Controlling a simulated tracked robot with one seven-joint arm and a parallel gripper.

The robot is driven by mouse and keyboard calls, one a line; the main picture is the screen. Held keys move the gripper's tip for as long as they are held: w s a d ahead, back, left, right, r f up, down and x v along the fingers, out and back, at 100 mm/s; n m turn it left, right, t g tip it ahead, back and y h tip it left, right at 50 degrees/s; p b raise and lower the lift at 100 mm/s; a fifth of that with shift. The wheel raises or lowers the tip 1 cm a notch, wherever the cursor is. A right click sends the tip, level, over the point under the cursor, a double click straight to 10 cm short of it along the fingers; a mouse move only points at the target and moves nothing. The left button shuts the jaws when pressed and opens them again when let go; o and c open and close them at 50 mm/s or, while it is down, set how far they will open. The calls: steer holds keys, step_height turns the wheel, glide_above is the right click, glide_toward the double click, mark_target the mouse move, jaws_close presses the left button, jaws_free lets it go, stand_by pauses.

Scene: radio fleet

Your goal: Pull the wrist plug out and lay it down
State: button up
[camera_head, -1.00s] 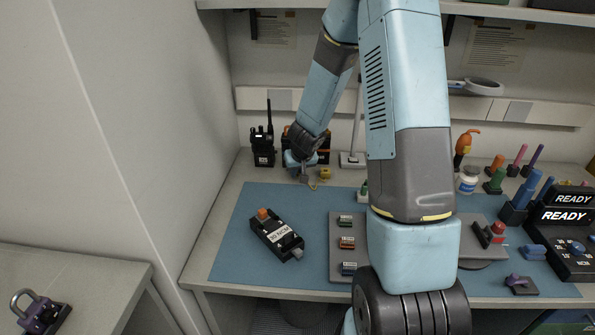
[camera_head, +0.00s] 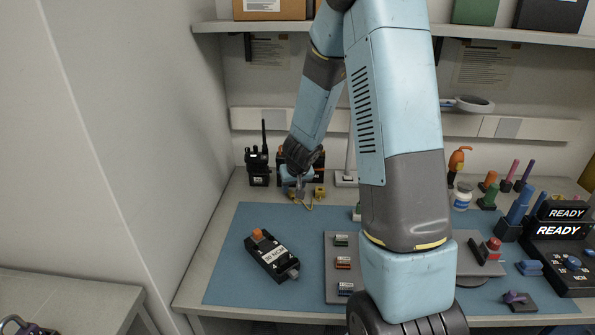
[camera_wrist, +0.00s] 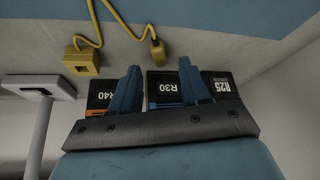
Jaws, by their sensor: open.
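A yellow cord loops between a yellow block (camera_wrist: 82,62) and a smaller yellow plug-like end piece (camera_wrist: 157,52) in the wrist view. I cannot tell whether the end piece sits in a socket. In the head view the block (camera_head: 319,193) stands just right of my gripper (camera_head: 300,192), with the cord (camera_head: 308,206) in front of it. In the wrist view the two blue fingers of my gripper (camera_wrist: 158,66) are apart, with nothing held between them. The end piece lies just beyond the fingertips, about midway between them in the picture.
Radios labelled R40 (camera_wrist: 102,93), R30 (camera_wrist: 165,86) and R25 (camera_wrist: 222,84) stand close by the fingers. A black radio (camera_head: 258,166) stands left of my gripper. A black device (camera_head: 271,256) lies on the blue mat (camera_head: 225,270). The mat's back left is clear.

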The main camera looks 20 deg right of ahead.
steer(key=v, duration=1.1)
stand_by(1.1)
stand_by(0.5)
steer(key=s+r, duration=0.9)
steer(key=s, duration=0.4)
steer(key=s+a+r, duration=0.1)
steer(key=s+r, duration=0.9)
steer(key=s, duration=0.4)
steer(key=shift+s+r+n, duration=0.15)
steer(key=shift+r+n, duration=0.15)
steer(key=shift+a, duration=0.1)
